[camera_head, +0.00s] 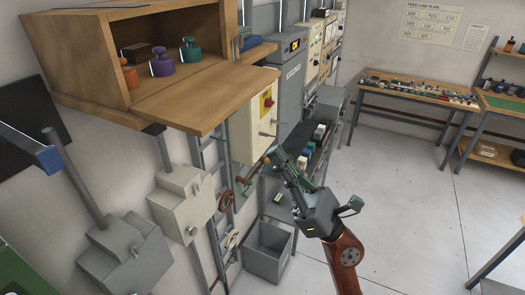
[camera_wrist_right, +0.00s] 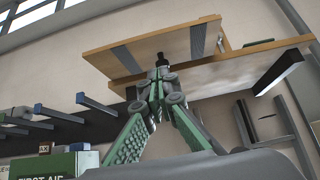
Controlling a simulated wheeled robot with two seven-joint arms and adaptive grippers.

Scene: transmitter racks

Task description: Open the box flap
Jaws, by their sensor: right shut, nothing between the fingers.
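A wooden wall box (camera_head: 70,58) is at the upper left of the head view. Its flap (camera_head: 205,105) is down, sticking out roughly level from the bottom of the opening. An orange (camera_head: 129,76), a purple (camera_head: 162,65) and a teal (camera_head: 189,50) knobbed object stand inside. My right gripper (camera_head: 272,153) is shut and empty, to the right of the flap and lower in the picture. In the right wrist view, the shut fingertips (camera_wrist_right: 161,66) point up toward wooden boards of the box (camera_wrist_right: 150,40). Contact cannot be told. My left gripper is out of view.
Grey wall boxes (camera_head: 183,208), a cream switch box (camera_head: 252,128) and a ladder-like rail line the wall below the flap. A grey bin (camera_head: 268,250) stands on the floor. A workbench (camera_head: 415,88) is at the back. The floor (camera_head: 410,210) at right is clear.

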